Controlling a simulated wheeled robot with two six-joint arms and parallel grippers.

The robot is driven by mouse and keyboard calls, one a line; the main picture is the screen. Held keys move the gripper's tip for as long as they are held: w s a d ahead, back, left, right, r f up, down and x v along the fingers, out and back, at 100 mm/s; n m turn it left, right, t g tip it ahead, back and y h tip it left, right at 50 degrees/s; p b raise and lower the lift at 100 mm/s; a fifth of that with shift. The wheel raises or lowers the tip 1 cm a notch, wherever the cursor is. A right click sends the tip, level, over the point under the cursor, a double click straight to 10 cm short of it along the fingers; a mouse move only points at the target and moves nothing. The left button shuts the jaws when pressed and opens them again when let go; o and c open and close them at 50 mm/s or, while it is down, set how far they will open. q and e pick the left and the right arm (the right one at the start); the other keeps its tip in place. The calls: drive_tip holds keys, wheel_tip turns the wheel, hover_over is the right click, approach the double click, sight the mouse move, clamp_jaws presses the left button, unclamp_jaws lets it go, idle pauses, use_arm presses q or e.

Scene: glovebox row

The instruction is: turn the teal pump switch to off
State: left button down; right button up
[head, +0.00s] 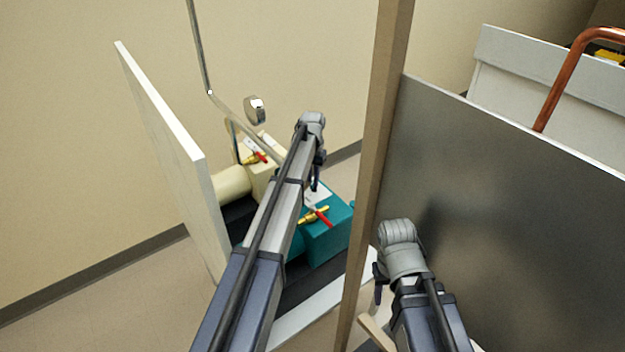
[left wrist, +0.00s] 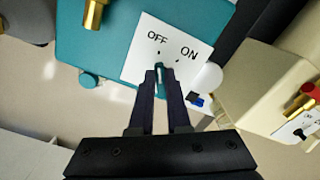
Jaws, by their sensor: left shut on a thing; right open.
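The teal pump (head: 328,240) sits low between a white panel and a wooden post, partly hidden by my left arm. It fills the upper part of the left wrist view (left wrist: 95,50). Its white plate (left wrist: 185,42) reads OFF on the left and ON on the right, with a small mark under each word. My left gripper (left wrist: 160,72) is shut on the small switch lever (left wrist: 160,69) at the plate's lower edge. The fingers hide much of the lever, so its exact angle is hard to tell. My right gripper (head: 377,283) is open and empty, beside the post.
A cream pump (head: 232,181) with a similar red-handled valve stands behind the teal one. A white panel (head: 175,150) stands on the left. The wooden post (head: 375,120) and a grey metal panel (head: 490,190) stand on the right. A bent metal pipe (head: 202,60) hangs above the pumps.

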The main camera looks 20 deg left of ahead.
idle(0.4)
use_arm(q)
drive_tip(key=c, duration=0.9)
unclamp_jaws()
drive_tip(key=shift+r, duration=0.15)
wheel_tip(320, 180, up, 8)
drive_tip(key=p, duration=0.8)
drive_tip(key=shift+f, duration=0.2)
